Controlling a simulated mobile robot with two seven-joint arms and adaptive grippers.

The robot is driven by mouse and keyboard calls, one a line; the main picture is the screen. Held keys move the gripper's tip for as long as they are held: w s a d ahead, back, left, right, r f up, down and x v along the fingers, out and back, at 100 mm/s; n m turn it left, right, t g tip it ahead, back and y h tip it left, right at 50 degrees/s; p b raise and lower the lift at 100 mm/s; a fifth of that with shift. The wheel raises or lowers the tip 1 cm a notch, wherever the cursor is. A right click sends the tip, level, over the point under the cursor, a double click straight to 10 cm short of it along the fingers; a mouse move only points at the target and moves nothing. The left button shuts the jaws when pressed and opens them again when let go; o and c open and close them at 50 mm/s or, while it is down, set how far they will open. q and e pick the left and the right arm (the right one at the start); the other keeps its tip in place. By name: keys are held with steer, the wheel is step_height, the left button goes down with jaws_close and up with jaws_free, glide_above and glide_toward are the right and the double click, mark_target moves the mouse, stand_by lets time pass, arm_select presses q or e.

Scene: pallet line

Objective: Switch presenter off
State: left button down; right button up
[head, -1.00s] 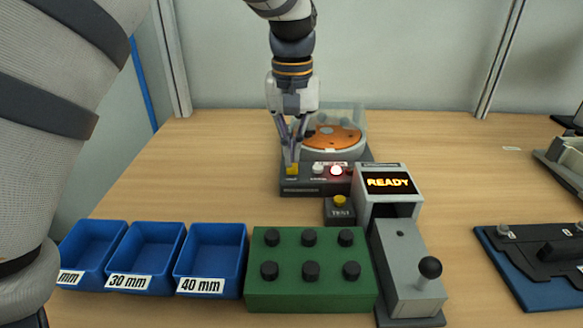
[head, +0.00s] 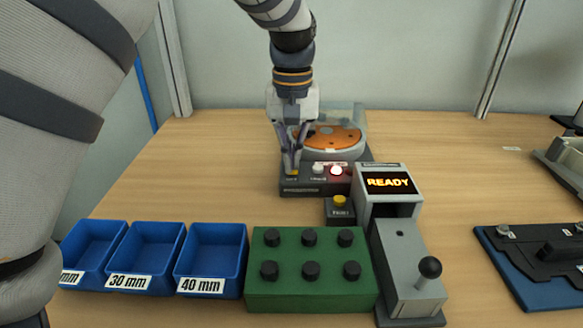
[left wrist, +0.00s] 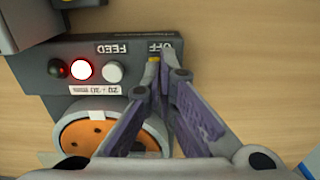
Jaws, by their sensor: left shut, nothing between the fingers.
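The presenter (head: 300,189) is a dark grey control box with an orange-disc bowl (head: 333,137) behind it. Its front panel carries a yellow switch, a white button (head: 318,168) and a glowing red-white lamp (head: 336,170). In the left wrist view the yellow switch (left wrist: 153,73) is beside the label OFF, and the white button (left wrist: 113,72) is by FEED. My left gripper (head: 291,171) is shut and empty, its fingertips right at the yellow switch and partly hiding it; contact cannot be told. My right gripper is not in view.
A display box (head: 389,170) reading READY stands right of the presenter, with a yellow TEST button (head: 340,201) beside it. In front are blue bins (head: 211,252), a green block with black knobs (head: 310,291) and a grey lever fixture (head: 407,262).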

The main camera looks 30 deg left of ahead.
arm_select(q)
steer(key=shift+s+f, duration=0.1)
steer(key=shift+f, duration=0.35)
steer(key=shift+r, duration=3.55)
